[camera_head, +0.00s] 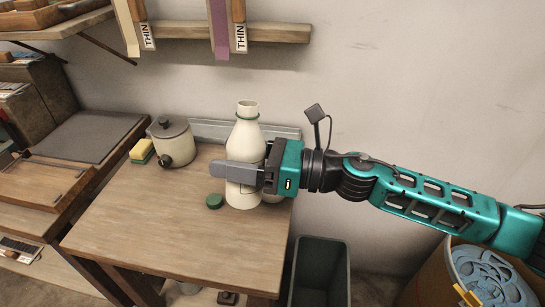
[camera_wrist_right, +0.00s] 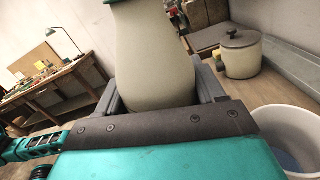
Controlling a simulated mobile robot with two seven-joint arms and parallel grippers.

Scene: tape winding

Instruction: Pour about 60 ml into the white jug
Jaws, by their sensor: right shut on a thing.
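A cream bottle (camera_head: 246,137) with a green ring at its open neck is upright at the table's right side. My right gripper (camera_head: 236,170) is shut around its body from the right. One grey finger crosses its front. The bottle (camera_wrist_right: 155,55) also fills the middle of the right wrist view, between the fingers. I cannot tell whether its base touches the table. The white jug (camera_wrist_right: 292,132) stands at the right of the wrist view, bluish inside; in the head view it is mostly hidden behind bottle and gripper. A green cap (camera_head: 214,201) lies left of the bottle. My left gripper is not seen.
A lidded pot (camera_head: 172,145) and a yellow-green sponge (camera_head: 142,151) stand at the table's back left. The wooden table's (camera_head: 160,235) front left is clear. A dark bin (camera_head: 319,275) is on the floor right of the table.

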